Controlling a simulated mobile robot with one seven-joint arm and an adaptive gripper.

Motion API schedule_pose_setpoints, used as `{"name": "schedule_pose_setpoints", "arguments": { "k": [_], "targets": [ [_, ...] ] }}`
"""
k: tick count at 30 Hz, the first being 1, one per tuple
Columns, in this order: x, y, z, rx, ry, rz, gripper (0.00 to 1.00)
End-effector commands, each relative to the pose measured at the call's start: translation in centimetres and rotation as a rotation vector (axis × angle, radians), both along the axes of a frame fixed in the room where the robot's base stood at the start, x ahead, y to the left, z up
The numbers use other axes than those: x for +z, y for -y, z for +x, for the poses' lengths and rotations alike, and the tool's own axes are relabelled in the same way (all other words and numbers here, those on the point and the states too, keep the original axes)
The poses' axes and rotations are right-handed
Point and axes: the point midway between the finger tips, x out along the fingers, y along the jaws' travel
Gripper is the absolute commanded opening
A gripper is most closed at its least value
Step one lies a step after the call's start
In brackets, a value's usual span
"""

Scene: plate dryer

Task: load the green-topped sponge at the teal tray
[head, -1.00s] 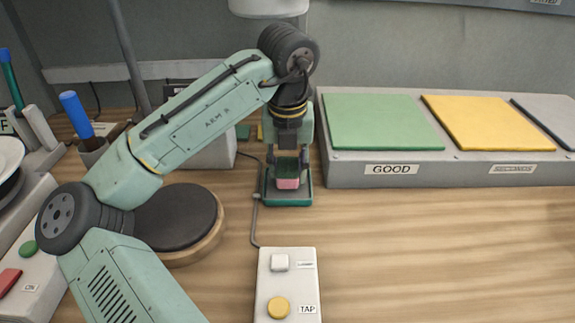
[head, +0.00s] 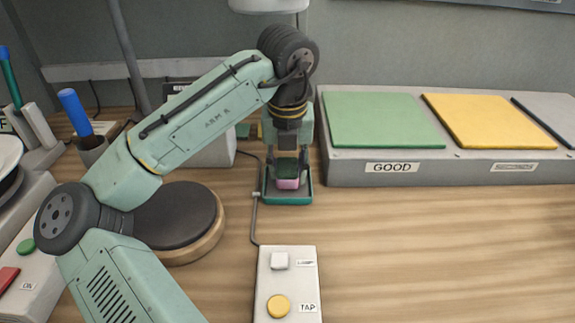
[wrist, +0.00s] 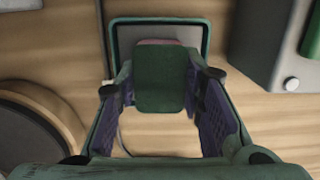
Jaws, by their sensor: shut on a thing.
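The sponge (head: 288,183) has a dark green top and a pink lower part. My gripper (head: 288,160) points down over the teal tray (head: 302,196) and is shut on the sponge. In the wrist view the sponge's green top (wrist: 160,80) sits between the two purple-lined fingers, with a strip of pink at its far edge. The tray's rim (wrist: 111,45) shows around its far part. The sponge is over the tray; whether it touches the tray floor I cannot tell.
A white box with a yellow TAP button (head: 278,306) stands in front of the tray. A grey stand with a green GOOD pad (head: 385,120) and a yellow pad (head: 488,122) is to the right. A dark round turntable (head: 175,220) is to the left. The wooden table at front right is clear.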

Motion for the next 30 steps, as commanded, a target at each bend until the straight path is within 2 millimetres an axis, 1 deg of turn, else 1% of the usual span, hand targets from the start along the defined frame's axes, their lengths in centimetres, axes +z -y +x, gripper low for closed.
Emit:
{"name": "schedule_pose_setpoints", "arguments": {
  "k": [20, 30],
  "targets": [
    [-0.87, 0.01, 0.0, 0.0, 0.0, 0.0, 0.13],
    [-0.86, 0.01, 0.0, 0.0, 0.0, 0.0, 0.13]
  ]
}}
